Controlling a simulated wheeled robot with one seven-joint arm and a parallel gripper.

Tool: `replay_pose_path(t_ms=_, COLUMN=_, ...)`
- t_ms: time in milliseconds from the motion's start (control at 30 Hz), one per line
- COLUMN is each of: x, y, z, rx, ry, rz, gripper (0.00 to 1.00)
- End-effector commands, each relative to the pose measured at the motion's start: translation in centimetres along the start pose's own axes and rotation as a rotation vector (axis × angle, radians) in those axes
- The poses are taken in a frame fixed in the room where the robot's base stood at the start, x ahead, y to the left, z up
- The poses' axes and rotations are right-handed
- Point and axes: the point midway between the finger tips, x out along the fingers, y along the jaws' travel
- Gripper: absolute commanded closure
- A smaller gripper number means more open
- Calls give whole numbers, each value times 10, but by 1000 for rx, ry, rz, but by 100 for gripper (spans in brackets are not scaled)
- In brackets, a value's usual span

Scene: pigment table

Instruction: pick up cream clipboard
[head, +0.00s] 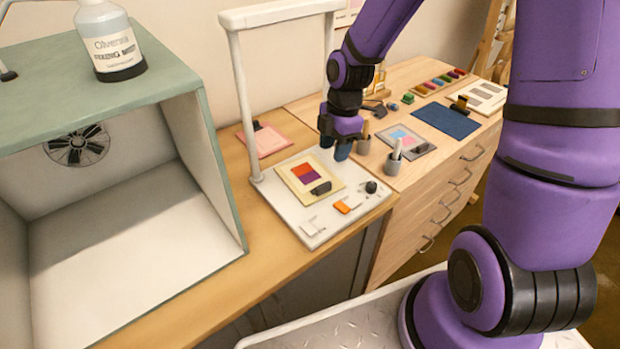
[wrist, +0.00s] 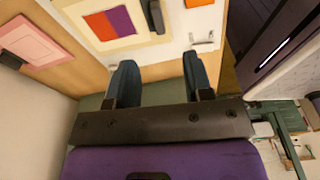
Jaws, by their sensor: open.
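The cream clipboard (head: 291,176) lies flat on the white base of a stand, with an orange and purple swatch on it and a black clip (head: 321,188) at its near right edge. My gripper (head: 335,149) is open and empty, above the far right part of the stand base, apart from the clipboard. Its two fingers (wrist: 160,68) show in the wrist view with nothing between them. The height of the gap is hard to tell.
The white stand (head: 240,105) has upright posts and a top bar beside my arm. A pink clipboard (head: 270,145) lies behind it. An orange piece (head: 342,207) and a black knob (head: 371,187) sit on the base. Grey cups (head: 393,163) stand right. A green booth (head: 190,75) is left.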

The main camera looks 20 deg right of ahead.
Motion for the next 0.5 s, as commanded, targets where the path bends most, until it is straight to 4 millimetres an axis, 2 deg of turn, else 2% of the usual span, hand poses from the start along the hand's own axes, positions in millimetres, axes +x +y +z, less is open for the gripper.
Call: replay_pose_path(t_ms=500, x=59, y=2, z=-2, rx=-40, ry=15, rz=-8, gripper=53)
